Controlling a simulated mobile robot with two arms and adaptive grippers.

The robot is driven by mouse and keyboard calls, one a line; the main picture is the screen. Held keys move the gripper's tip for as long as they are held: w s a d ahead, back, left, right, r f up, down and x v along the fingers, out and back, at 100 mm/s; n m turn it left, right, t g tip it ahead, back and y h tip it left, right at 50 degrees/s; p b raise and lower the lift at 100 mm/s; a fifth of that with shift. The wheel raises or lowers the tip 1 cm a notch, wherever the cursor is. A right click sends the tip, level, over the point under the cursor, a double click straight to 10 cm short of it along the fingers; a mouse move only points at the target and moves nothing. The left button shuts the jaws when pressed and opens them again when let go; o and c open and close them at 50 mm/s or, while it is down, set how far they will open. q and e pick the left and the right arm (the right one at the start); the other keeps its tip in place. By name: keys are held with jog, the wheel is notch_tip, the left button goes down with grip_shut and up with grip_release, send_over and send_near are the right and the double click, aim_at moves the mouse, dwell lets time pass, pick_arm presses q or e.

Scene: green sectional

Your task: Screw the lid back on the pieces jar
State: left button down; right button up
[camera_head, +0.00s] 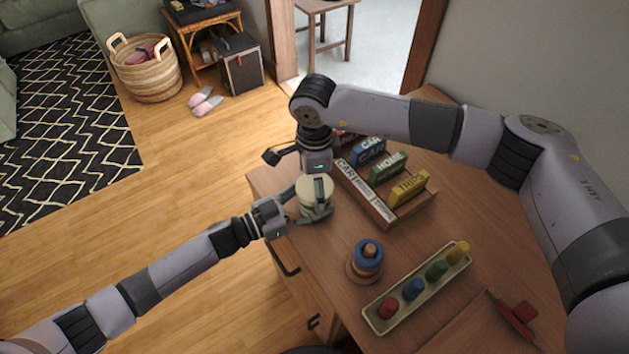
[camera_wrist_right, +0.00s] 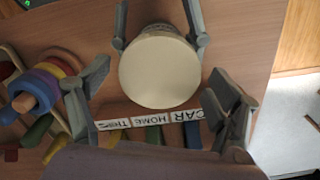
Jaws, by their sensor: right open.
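The pieces jar (camera_wrist_right: 165,29) stands near the table's left edge, with a round cream lid (camera_wrist_right: 160,72) over its top. The lid also shows in the head view (camera_head: 308,203), partly behind my right gripper. Whether the lid's thread is engaged cannot be seen. My left gripper (camera_head: 312,213) comes from the left with its fingers on both sides of the jar, seeming shut on it; these fingers also show in the wrist view (camera_wrist_right: 160,25). My right gripper (camera_head: 317,190) points down above the lid, its fingers open wide and apart from it in the wrist view (camera_wrist_right: 160,88).
A wooden organizer (camera_head: 378,207) with labelled CAR, HOME and TRIPS items stands right of the jar. A ring stacker (camera_head: 367,262) and a tray (camera_head: 372,312) of coloured pegs are nearer. A red object (camera_head: 517,318) lies at the right. Bare table lies between jar and stacker.

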dwell(0.3)
notch_tip(320, 180, up, 12)
dwell(0.5)
pick_arm(q)
jog(key=shift+c, duration=2.4)
grip_release()
jog(key=v, duration=1.2)
